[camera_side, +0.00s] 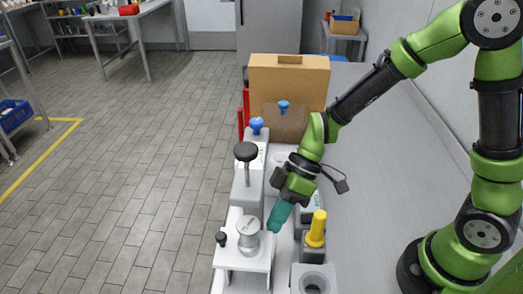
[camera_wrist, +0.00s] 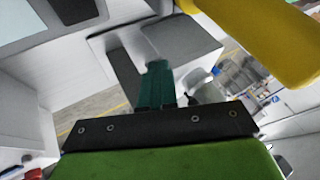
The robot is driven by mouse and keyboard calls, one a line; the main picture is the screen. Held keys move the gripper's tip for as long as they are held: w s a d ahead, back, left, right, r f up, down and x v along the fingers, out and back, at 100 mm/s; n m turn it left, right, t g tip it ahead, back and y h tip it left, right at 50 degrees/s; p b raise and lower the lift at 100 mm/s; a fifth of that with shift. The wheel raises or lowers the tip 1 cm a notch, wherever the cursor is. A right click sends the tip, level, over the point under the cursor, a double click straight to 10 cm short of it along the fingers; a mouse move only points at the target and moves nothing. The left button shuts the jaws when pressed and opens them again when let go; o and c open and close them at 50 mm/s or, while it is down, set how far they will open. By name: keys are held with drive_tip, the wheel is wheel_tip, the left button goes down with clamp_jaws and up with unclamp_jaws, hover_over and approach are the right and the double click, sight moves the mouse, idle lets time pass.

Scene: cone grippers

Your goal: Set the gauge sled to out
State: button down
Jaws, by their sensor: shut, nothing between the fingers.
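My gripper (camera_side: 277,222) has teal fingers. It is shut and empty, tilted down beside the white fixture (camera_side: 228,260) at the front of the bench. On this fixture stand a silver cylinder (camera_side: 248,238) and a small black knob (camera_side: 221,239), both to the left of the fingertips. No label for the gauge sled is readable, so I cannot tell which part is the sled or its setting. In the wrist view the shut teal fingers (camera_wrist: 157,84) point toward grey and white fixture surfaces. I cannot tell whether they touch anything.
A black-knobbed post (camera_side: 246,153) and blue knobs (camera_side: 257,125) stand behind. A cardboard box (camera_side: 289,82) is at the back. The bench (camera_side: 370,170) is clear on the right.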

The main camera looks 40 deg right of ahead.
drive_tip(key=s+a, duration=0.7)
drive_tip(key=s, duration=0.1)
drive_tip(key=shift+a, duration=0.4)
drive_tip(key=shift+s, duration=0.2)
drive_tip(key=w+d+r+m+t+h, duration=0.1)
drive_tip(key=d+r+m+t+h, duration=0.1)
drive_tip(key=d+r+m+t, duration=0.2)
drive_tip(key=w+d+r+m+t+h, duration=0.1)
drive_tip(key=d+r+m+t+h, duration=0.2)
drive_tip(key=d+r+m, duration=0.7)
drive_tip(key=d+r+t, duration=0.1)
drive_tip(key=d+r, duration=0.2)
drive_tip(key=d, duration=0.7)
drive_tip(key=shift+w, duration=0.3)
